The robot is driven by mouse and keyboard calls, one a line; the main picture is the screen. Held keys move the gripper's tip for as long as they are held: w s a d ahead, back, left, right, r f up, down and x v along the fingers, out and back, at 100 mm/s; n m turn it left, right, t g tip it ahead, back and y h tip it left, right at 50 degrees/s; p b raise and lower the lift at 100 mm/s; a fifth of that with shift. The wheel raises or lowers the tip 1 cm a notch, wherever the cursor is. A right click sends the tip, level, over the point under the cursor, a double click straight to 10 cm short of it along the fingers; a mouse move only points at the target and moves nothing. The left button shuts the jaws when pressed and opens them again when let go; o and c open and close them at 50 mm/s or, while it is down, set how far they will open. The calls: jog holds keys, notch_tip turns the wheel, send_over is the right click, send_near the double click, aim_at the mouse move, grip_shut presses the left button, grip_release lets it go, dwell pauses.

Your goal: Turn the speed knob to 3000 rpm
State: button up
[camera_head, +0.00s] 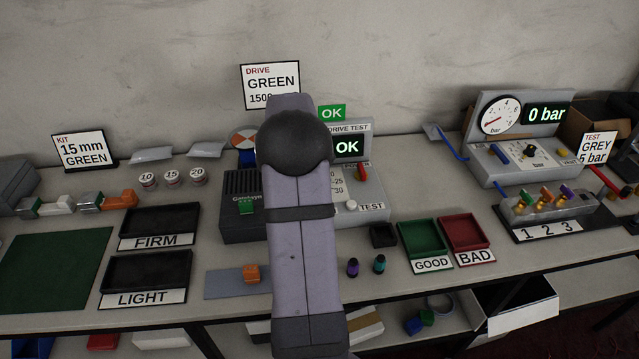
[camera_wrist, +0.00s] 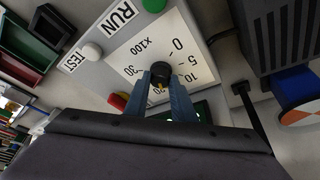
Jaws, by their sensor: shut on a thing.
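The black speed knob (camera_wrist: 160,72) stands on a white dial marked x100 in the wrist view. My gripper (camera_wrist: 163,88) is shut on it, with one blue-grey finger on each side. A small yellow mark on the knob faces the bottom of the picture, toward my wrist. The 0, 5, 10 and 30 figures show; other figures near the fingers are hidden. In the head view my arm hides the knob and gripper, and only part of the drive test panel (camera_head: 374,185) shows, with a screen (camera_head: 348,147) reading OK.
Beside the dial are a green RUN button (camera_wrist: 154,5), a white TEST button (camera_wrist: 92,51) and a red part (camera_wrist: 118,101). A sign (camera_head: 270,80) reads DRIVE GREEN 1500, partly hidden. Green (camera_head: 423,252) and red (camera_head: 467,246) trays lie right of my arm.

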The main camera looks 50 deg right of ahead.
jog(key=m+g, duration=0.1)
jog(key=m, duration=0.1)
jog(key=shift+w+m+b, duration=0.2)
jog(key=shift+m+b, duration=0.2)
jog(key=m, duration=0.1)
jog(key=m+g+p, duration=0.1)
jog(key=m, duration=0.1)
jog(key=shift+d+r+m+y, duration=0.1)
jog(key=shift+r+m+y, duration=0.05)
jog(key=shift+m+y, duration=0.2)
jog(key=m+p, duration=0.1)
jog(key=m, duration=0.1)
jog(key=m+g+y+p, duration=0.1)
jog(key=m+p, duration=0.1)
jog(key=shift+w+d+y, duration=0.1)
jog(key=shift+w+y, duration=0.05)
jog(key=shift+y, duration=0.1)
jog(key=shift+m+g+y+p, duration=0.4)
jog(key=shift+m+p, duration=0.9)
jog(key=shift+m, duration=0.05)
jog(key=o, duration=1)
